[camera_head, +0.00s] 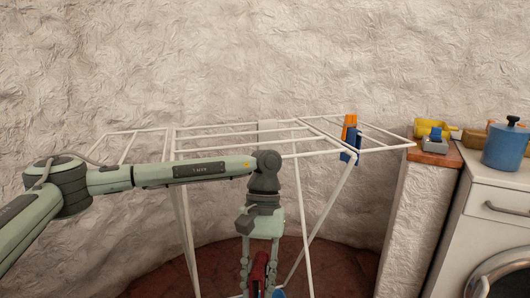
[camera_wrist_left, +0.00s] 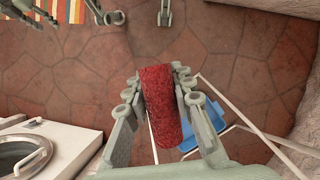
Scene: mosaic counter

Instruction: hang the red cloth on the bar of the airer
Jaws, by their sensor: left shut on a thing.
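The red cloth (camera_head: 259,270) hangs in my left gripper (camera_head: 258,288), at the bottom of the head view. In the left wrist view the cloth (camera_wrist_left: 160,105) is a thick, narrow strip between the two fingers of my left gripper (camera_wrist_left: 156,76), which is shut on it. The white airer (camera_head: 235,128) stands against the wall, its top bars level and its legs spread. The gripper points down in front of the airer, below its top bars. The cloth's lower end is cut off in the head view.
An orange piece (camera_head: 350,121) and a blue piece (camera_head: 351,147) sit at the airer's right end. A blue object (camera_wrist_left: 203,124) shows behind the left gripper. At right stand a ledge with small items and a washing machine (camera_head: 497,204) bearing a blue pot (camera_head: 507,146).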

